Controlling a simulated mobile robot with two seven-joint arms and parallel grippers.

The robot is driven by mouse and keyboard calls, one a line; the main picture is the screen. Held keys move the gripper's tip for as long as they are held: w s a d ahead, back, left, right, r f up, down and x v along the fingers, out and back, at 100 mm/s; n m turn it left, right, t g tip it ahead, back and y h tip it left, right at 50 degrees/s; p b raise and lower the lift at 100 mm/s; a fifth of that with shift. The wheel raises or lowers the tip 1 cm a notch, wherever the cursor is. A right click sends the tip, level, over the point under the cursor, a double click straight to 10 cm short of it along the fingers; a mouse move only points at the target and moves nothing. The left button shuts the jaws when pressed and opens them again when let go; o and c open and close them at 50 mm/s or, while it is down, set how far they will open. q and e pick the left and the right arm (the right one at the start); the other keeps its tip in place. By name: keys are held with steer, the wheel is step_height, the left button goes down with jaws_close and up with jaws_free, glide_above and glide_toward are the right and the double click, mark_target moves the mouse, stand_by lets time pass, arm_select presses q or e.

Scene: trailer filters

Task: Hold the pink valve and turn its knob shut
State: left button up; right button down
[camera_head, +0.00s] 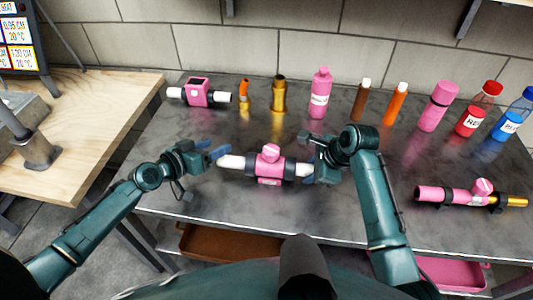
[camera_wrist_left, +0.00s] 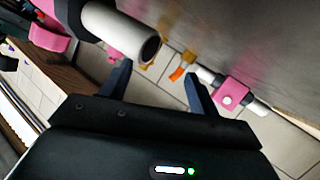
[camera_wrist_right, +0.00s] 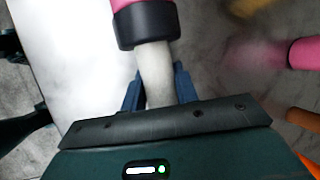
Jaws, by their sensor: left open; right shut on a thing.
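The pink valve (camera_head: 268,167) lies crosswise at mid-table in the head view, with black collars and white pipe ends. Its pink knob (camera_head: 271,151) points up and back. My right gripper (camera_head: 310,172) is shut on the right white pipe end, which shows between its fingers in the right wrist view (camera_wrist_right: 157,75). My left gripper (camera_head: 219,152) is open and empty just left of the left white pipe end (camera_head: 231,162). In the left wrist view that pipe end (camera_wrist_left: 118,33) is above and left of the open fingers (camera_wrist_left: 158,75). I cannot tell whether the valve touches the table.
A pink square fitting (camera_head: 197,92), an orange part (camera_head: 244,94), a gold part (camera_head: 279,95) and several bottles line the back. The grey tabletop (camera_head: 200,195) is clear in front.

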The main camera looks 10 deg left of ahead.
mark_target(265, 156)
arm_select(q)
steer(key=s+d+r+m+t+h, duration=0.35)
steer(key=s+d, duration=0.45)
steer(key=s, duration=0.5)
steer(key=shift+m+g+y, duration=0.35)
steer(key=shift+m+g, duration=0.1)
steer(key=x, duration=1.1)
steer(key=shift+w+d+f, duration=0.15)
steer(key=shift+w, duration=0.15)
steer(key=shift+c, duration=0.2)
steer(key=c, duration=0.9)
